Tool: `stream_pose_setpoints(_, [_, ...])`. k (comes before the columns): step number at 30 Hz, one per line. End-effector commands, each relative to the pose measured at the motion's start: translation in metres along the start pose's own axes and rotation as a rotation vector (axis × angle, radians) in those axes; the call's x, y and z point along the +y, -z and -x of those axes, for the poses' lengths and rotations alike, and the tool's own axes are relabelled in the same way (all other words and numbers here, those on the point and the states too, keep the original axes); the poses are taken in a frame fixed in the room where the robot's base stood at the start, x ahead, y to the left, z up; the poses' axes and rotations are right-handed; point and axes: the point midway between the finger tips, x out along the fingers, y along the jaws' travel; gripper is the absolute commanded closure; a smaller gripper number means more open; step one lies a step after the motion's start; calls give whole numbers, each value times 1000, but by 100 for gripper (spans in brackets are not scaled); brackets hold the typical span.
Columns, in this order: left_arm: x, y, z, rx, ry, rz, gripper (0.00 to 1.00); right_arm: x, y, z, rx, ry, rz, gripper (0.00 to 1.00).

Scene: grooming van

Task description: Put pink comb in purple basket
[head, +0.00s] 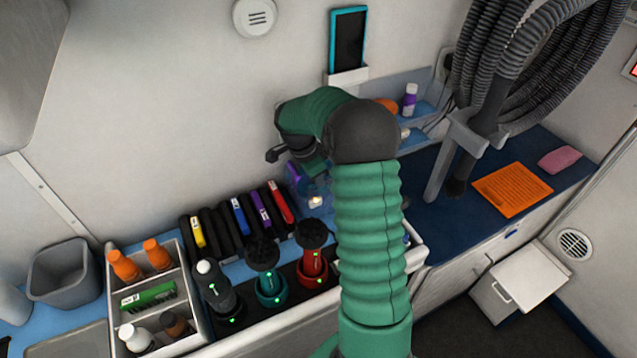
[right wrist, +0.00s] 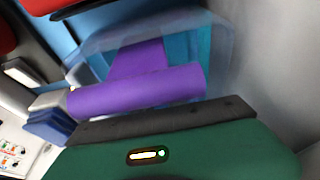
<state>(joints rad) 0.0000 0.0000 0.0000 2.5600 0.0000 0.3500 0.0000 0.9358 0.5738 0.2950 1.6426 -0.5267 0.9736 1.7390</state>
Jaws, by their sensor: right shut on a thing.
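My right arm, in a green sleeve, rises through the middle of the head view and bends left at the top. Its dark right gripper (head: 290,152) is partly hidden by the arm, near the wall above the back of the counter. I cannot make out a pink comb or a purple basket in either view. My left gripper is not in view.
A white divided caddy (head: 195,300) with bottles and a green brush stands at the left, beside a grey bin (head: 60,275). Clippers stand in a dark dock in front of a dark rack (head: 225,235). An orange sheet (head: 512,190) and a pink cloth (head: 559,160) lie on the right counter.

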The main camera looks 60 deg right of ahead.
Motion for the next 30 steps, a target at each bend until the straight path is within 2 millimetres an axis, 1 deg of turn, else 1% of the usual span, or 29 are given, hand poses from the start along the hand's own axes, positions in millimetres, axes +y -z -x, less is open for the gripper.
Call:
stream_pose_setpoints(6, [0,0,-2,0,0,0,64,0,0,-2,0,0,0,100])
stream_pose_setpoints(7, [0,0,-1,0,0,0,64,0,0,-1,-1,0,0,80])
stream_pose_setpoints(11, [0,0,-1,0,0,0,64,0,0,-1,-1,0,0,63])
stream_pose_setpoints(12, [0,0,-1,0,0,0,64,0,0,-1,0,0,0,61])
stream_pose_setpoints(19, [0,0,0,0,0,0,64,0,0,0,0,0,0,61])
stream_pose_setpoints(23, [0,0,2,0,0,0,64,0,1,8,1,1,0,61])
stream_pose_setpoints(26, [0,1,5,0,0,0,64,-1,1,28,2,4,1,61])
stream_pose_setpoints(30, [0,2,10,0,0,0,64,-1,0,66,1,5,2,61])
